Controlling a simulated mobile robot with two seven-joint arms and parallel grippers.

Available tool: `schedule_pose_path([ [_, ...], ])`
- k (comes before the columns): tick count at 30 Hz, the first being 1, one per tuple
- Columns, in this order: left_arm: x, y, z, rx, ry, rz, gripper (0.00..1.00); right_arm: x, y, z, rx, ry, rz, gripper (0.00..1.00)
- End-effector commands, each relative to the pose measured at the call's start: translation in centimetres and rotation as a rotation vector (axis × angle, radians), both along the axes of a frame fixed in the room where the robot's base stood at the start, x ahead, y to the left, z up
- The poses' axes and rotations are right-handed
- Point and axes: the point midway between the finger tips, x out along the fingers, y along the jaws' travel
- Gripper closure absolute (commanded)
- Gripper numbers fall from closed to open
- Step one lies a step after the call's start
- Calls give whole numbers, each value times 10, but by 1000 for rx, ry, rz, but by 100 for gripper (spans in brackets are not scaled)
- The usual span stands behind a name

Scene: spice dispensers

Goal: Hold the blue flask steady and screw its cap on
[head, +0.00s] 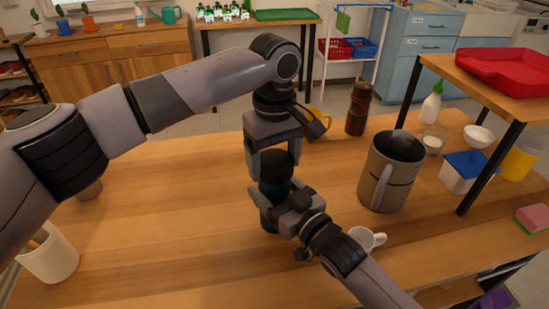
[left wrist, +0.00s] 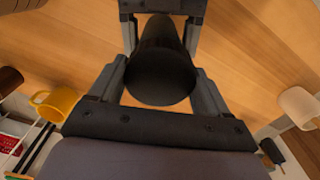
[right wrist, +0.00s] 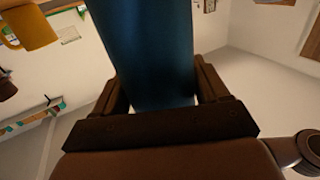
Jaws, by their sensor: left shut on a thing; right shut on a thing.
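The blue flask (right wrist: 150,55) fills the middle of the right wrist view, between the fingers of my right gripper (right wrist: 155,95). In the head view its dark blue body (head: 268,216) stands upright over the table, partly hidden by my right gripper (head: 275,200). The black cap (head: 276,163) is on top of the flask's line, between the fingers of my left gripper (head: 272,165), which comes down from above. In the left wrist view the cap (left wrist: 160,82) is a dark round shape gripped between both fingers. Whether cap and flask are fully joined is hidden.
A grey mug-like pitcher (head: 391,172) stands right of the grippers, with a small white cup (head: 367,238) in front of it. A brown grinder (head: 358,108) and a yellow mug (head: 318,126) are behind.

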Motion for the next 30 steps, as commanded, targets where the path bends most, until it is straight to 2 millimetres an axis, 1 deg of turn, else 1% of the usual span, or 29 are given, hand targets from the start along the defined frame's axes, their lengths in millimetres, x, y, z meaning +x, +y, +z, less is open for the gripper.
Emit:
schedule_pose_path([
  [30,-1,-1,-1,-2,1,-1564,59,0,0,-1,-1,3,0,100],
])
